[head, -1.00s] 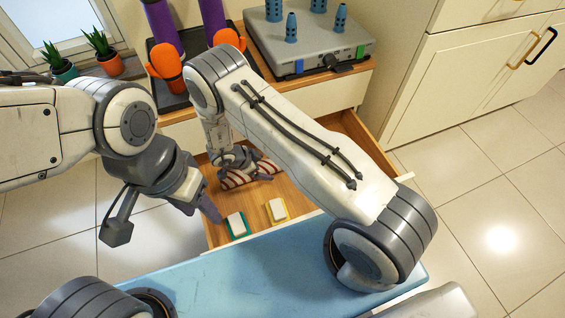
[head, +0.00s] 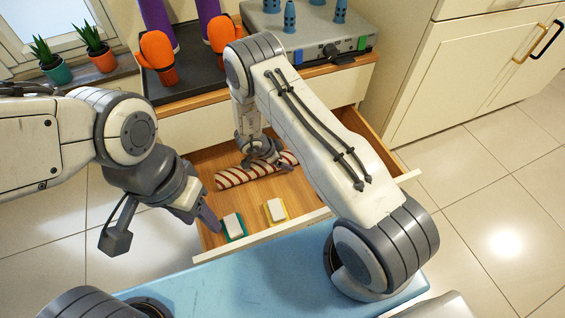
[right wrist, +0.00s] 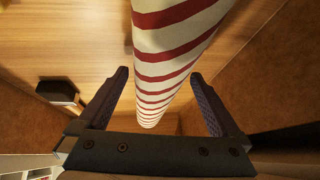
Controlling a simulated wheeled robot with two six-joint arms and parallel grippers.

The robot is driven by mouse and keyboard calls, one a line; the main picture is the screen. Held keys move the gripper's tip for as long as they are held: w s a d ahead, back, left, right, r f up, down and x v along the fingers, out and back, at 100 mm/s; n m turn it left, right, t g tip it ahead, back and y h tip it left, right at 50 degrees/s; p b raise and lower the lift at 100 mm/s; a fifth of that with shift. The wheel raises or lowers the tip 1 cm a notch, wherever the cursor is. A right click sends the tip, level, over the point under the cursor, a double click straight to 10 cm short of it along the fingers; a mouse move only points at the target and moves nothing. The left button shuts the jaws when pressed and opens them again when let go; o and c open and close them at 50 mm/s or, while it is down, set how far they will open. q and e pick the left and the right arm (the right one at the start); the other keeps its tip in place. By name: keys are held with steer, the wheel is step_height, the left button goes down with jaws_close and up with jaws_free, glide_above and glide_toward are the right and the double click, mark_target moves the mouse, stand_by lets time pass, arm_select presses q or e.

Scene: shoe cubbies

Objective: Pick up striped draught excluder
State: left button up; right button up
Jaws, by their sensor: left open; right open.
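The striped draught excluder (head: 235,176), a red and white roll, lies in the open wooden drawer. In the right wrist view the draught excluder (right wrist: 165,60) runs lengthwise between the two fingers. My right gripper (head: 266,164) is over its right part in the head view; in the right wrist view the right gripper (right wrist: 160,95) is open, its fingers on either side of the roll with gaps showing. My left gripper (head: 208,222) is at the drawer's left front edge, apart from the excluder; its fingertips are hard to make out.
The drawer (head: 290,232) also holds a green-edged block (head: 233,226) and a yellow-edged block (head: 276,211) near its front. A blue surface (head: 220,285) is in front. Orange and purple objects (head: 158,55) and a grey device (head: 310,40) stand above the drawer.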

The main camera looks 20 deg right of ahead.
jaws_close()
steer(key=shift+r, duration=0.1)
steer(key=shift+r, duration=0.1)
